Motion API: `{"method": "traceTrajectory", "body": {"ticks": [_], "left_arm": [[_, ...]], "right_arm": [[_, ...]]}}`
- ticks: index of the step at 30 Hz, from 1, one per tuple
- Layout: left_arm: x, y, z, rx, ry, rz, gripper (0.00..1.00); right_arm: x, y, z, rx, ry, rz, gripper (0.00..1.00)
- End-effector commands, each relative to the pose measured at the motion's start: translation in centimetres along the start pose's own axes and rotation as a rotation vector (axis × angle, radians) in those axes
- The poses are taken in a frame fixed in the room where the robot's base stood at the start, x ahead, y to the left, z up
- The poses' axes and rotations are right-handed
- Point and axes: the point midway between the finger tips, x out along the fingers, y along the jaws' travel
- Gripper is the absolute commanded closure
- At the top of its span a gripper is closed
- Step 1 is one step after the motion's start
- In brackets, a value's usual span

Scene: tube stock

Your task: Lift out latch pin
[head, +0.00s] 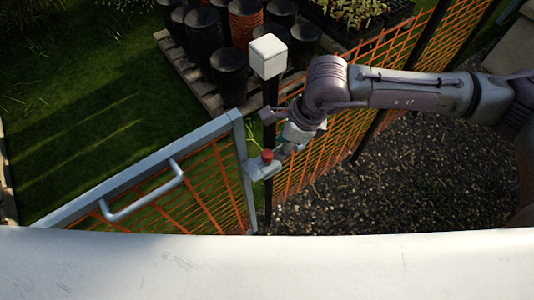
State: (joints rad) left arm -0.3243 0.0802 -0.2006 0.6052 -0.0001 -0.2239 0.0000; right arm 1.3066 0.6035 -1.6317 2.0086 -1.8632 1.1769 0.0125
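The latch pin (267,155) shows as a small red head on top of the grey latch bracket (262,169), between the gate and the black post. My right gripper (281,151) is at the latch, just right of the red head, its arm coming in from the right. The fingers are small and dark here, so I cannot tell whether they touch the pin or how far apart they are. The grey-framed gate (140,172) with orange mesh stands left of the latch. My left gripper is not in view.
A black post with a white cap (268,55) rises behind the latch. Orange mesh fence (345,95) runs to the upper right. A pallet (205,92) with black pots stands behind. A gate handle (145,198) sticks out at left. A pale surface (270,265) crosses the bottom.

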Motion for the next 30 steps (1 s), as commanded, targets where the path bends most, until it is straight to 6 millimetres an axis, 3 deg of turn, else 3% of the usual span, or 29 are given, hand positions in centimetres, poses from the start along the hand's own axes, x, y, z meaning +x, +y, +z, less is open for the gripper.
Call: {"method": "traceTrajectory", "body": {"ticks": [10,14,18,26,30], "left_arm": [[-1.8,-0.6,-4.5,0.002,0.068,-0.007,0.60],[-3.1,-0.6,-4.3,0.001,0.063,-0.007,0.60],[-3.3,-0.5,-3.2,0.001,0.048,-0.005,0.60],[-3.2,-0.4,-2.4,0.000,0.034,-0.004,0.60],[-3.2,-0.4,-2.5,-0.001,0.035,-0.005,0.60]], "right_arm": [[2.9,0.0,0.6,0.000,0.000,0.003,0.63],[4.8,-0.1,1.1,0.000,0.001,0.003,0.63],[6.7,-0.1,1.0,0.002,-0.001,0.002,0.63],[7.2,-0.2,0.9,0.001,-0.002,0.000,0.63],[7.2,-0.2,0.9,0.001,-0.002,0.000,0.83]]}}
